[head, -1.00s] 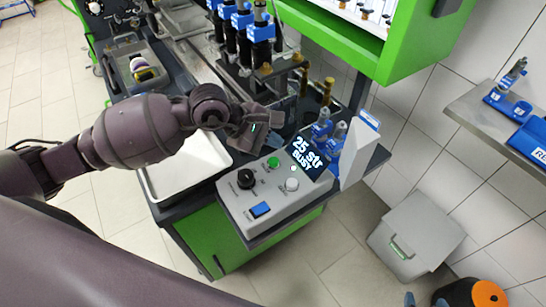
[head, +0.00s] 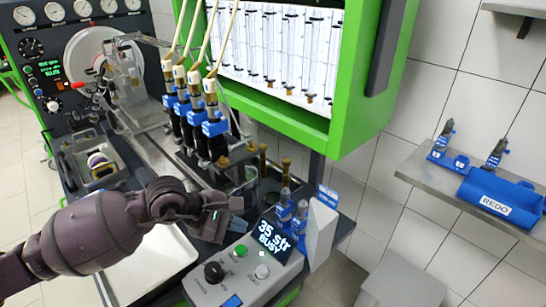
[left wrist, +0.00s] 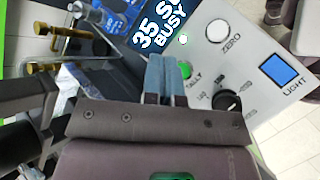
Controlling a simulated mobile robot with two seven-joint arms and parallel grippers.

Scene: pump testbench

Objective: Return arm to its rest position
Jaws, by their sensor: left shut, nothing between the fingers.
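My left arm comes in from the left in the head view. Its gripper (head: 232,207) is shut and empty, just above and to the left of the grey control box (head: 215,289). In the left wrist view the shut fingers (left wrist: 165,80) lie together over the box, partly covering the green TALLY button (left wrist: 184,70). The box's display (head: 273,238) reads 35 str BUSY.
Several blue-collared injectors (head: 211,122) stand behind the gripper. A white tray (head: 150,268) lies below the arm. The green-framed cabinet (head: 372,105) is behind, and a wall shelf (head: 420,172) with a blue REDO bin (head: 500,198) is at right.

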